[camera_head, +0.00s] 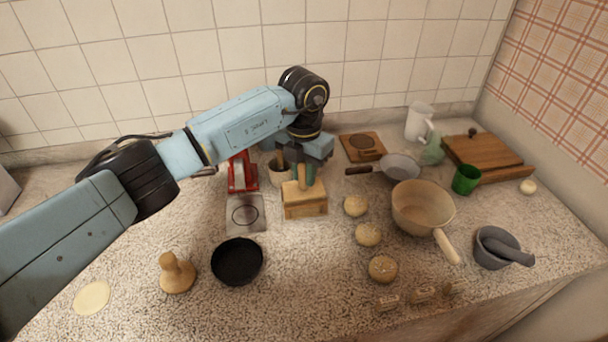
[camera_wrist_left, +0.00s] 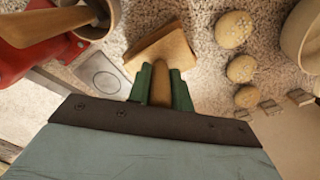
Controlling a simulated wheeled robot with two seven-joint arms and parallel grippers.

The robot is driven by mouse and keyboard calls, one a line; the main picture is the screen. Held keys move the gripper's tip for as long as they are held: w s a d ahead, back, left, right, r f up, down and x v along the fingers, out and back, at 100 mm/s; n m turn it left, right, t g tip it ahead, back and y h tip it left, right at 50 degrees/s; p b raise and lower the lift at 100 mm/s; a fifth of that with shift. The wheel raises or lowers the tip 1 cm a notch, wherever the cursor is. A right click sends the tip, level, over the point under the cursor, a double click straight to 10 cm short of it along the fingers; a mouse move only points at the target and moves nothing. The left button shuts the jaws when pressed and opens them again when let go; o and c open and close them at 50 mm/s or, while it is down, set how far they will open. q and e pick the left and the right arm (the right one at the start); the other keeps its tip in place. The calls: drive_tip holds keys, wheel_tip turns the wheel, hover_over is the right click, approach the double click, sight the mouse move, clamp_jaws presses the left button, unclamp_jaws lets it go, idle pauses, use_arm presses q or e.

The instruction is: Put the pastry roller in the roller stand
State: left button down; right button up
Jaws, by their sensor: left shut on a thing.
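My left gripper (camera_head: 303,176) reaches in from the left and points down at the middle of the counter. It also shows in the wrist view (camera_wrist_left: 161,88), where its green fingers are shut on a brown wooden handle (camera_wrist_left: 160,88), which I take to be the pastry roller's. A pale wooden block (camera_head: 305,207), likely the roller stand, is directly below the fingers; it also shows in the wrist view (camera_wrist_left: 150,50). The handle's lower end meets or overlaps the block, and I cannot tell whether it is inside it. My right gripper is not in view.
A crock (camera_head: 277,178) and a red appliance (camera_head: 242,172) stand close left of the block. A black pan (camera_head: 237,261) and wooden press (camera_head: 177,274) are front left. Bare counter lies before the block.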

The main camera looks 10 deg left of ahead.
use_arm(q)
drive_tip(key=shift+f, duration=0.55)
drive_tip(key=shift+f, duration=0.15)
drive_tip(key=c, duration=1.3)
unclamp_jaws()
drive_tip(key=shift+o, duration=0.2)
